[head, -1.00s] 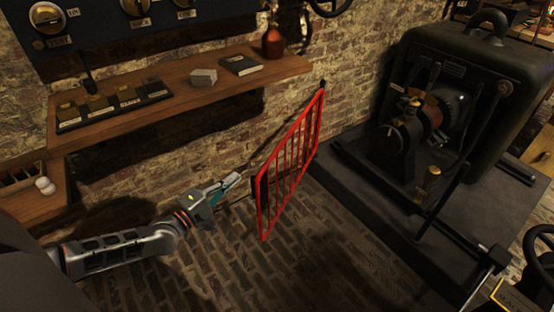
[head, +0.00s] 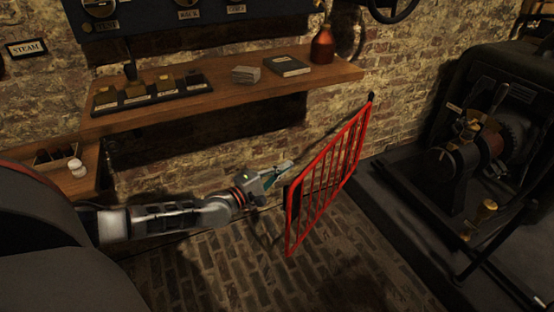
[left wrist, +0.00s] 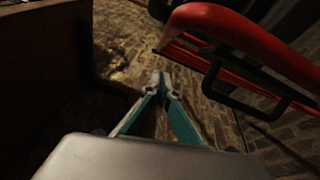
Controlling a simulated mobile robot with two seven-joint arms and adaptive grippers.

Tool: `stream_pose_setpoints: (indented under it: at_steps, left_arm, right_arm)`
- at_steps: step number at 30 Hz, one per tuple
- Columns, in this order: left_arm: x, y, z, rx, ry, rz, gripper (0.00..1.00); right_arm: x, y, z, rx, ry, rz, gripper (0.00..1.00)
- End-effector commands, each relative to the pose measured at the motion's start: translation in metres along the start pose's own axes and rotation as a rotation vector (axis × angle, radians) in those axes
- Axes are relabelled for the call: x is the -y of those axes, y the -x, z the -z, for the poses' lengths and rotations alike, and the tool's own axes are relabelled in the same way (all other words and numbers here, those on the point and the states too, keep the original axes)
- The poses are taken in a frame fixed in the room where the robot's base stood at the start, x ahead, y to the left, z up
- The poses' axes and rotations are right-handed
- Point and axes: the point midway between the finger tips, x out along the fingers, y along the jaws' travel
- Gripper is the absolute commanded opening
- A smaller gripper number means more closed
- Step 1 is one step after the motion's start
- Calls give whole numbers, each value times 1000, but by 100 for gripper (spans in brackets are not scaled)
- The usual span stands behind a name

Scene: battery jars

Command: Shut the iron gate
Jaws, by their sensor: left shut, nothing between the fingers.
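The iron gate (head: 325,180) is a red barred panel, hinged at the brick wall on its far right end and standing out at an angle over the brick floor. Its free edge points toward me. My left gripper (head: 284,172) is shut and empty, close to the left of the gate's free edge. In the left wrist view the shut fingertips (left wrist: 160,82) point ahead, and the gate's red frame (left wrist: 240,45) with a dark handle or latch passes on the right, apart from them. My right gripper is in neither current view.
A wooden shelf (head: 230,97) with a switch box (head: 150,92), a book (head: 287,66) and a red-brown bottle (head: 322,45) runs along the wall above my left arm. A dark machine (head: 490,130) stands on a plinth to the right. The floor in front is clear.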

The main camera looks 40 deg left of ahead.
Motion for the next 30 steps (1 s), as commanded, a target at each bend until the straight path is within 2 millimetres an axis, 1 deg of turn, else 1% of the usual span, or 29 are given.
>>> stream_pose_setpoints:
  at_steps: [1,2,3,5,10,15,19,26,30]
  left_arm:
    - [5,-7,0,-1,1,4,0]
    - [4,-11,0,-1,2,3,0]
    - [0,-12,-11,2,6,-1,0]
    - [-3,-14,-20,2,5,-4,0]
    - [-3,-18,-35,2,1,-4,0]
    - [-1,-19,-40,1,0,-1,0]
    - [0,-18,-39,0,0,0,0]
    - [0,-18,-40,-1,0,0,0]
    - [-1,-19,-44,-10,2,-4,0]
  right_arm:
    - [2,-1,-3,2,-9,3,0]
    - [2,-1,-2,0,-12,4,0]
    - [2,-1,9,-19,-7,3,0]
    - [1,-1,12,-24,-1,2,0]
    - [-3,0,5,-5,14,-6,0]
    - [-4,2,-5,17,20,-9,0]
    - [-3,2,-9,24,19,-7,0]
    - [-3,2,-7,19,19,-5,0]
    - [-3,2,-1,9,23,-6,0]
